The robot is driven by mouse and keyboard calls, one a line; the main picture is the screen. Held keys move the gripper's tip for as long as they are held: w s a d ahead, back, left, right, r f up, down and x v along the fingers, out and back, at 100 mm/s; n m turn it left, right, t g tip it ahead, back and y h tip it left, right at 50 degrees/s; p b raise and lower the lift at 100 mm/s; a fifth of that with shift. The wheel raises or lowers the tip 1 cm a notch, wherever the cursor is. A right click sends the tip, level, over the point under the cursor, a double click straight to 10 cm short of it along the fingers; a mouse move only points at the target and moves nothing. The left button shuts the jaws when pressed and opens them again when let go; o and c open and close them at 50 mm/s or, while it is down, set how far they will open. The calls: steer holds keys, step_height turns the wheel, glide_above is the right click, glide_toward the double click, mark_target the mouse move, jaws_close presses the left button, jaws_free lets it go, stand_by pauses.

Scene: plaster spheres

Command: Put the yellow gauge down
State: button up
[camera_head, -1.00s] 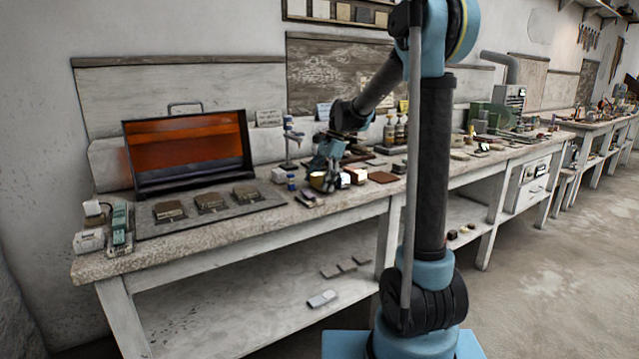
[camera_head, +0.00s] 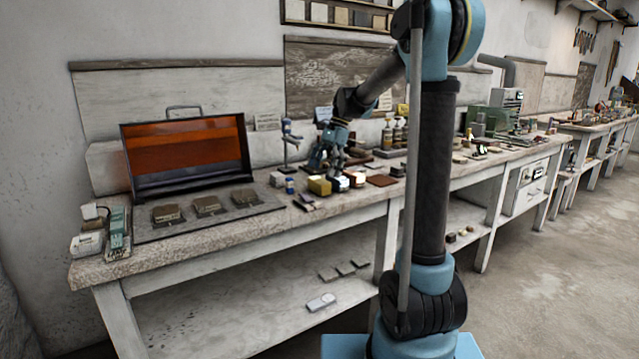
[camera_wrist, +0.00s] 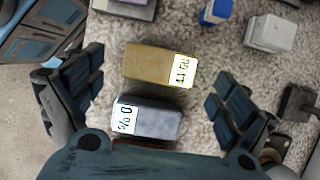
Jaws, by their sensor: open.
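The yellow gauge (camera_wrist: 150,62) is a small ochre block with a pale yellow label on one end. It rests on the speckled bench top and also shows in the head view (camera_head: 319,186). My gripper (camera_wrist: 145,92) is open, its two fingers spread wide with nothing held between them. In the head view my gripper (camera_head: 328,165) is above the bench, just behind and to the right of the yellow gauge. A grey-white block (camera_wrist: 148,118) with a white label lies close to the yellow gauge, nearer the palm in the wrist view.
A blue-capped small bottle (camera_head: 290,186) and a pale block (camera_head: 277,179) stand left of the gauge. An open orange-lined case (camera_head: 190,150) is further left. A brown slab (camera_head: 381,181) lies to the right. The bench front edge (camera_head: 250,228) runs below.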

steer(key=v, duration=0.7)
steer(key=s+d+f+n+t+h, duration=0.1)
steer(key=s+d+f+n, duration=0.3)
steer(key=s, duration=0.5)
steer(key=s+d+f+n+t+h, duration=0.1)
steer(key=s+d+f+t, duration=0.15)
steer(key=s+d, duration=0.5)
steer(key=s+d+f+n+h, duration=0.1)
steer(key=s+d+f+n, duration=0.2)
steer(key=s+f, duration=0.5)
steer(key=s+d+f+n+t, duration=0.1)
steer(key=s+d+f+n, duration=0.2)
steer(key=s+f, duration=0.5)
steer(key=shift+s+d+f+h, duration=0.15)
steer(key=shift+s+f+h, duration=0.2)
steer(key=shift+s, duration=0.55)
steer(key=shift+r, duration=0.1)
steer(key=shift+w+f, duration=0.2)
steer(key=shift+w, duration=0.25)
steer(key=shift+o, duration=0.5)
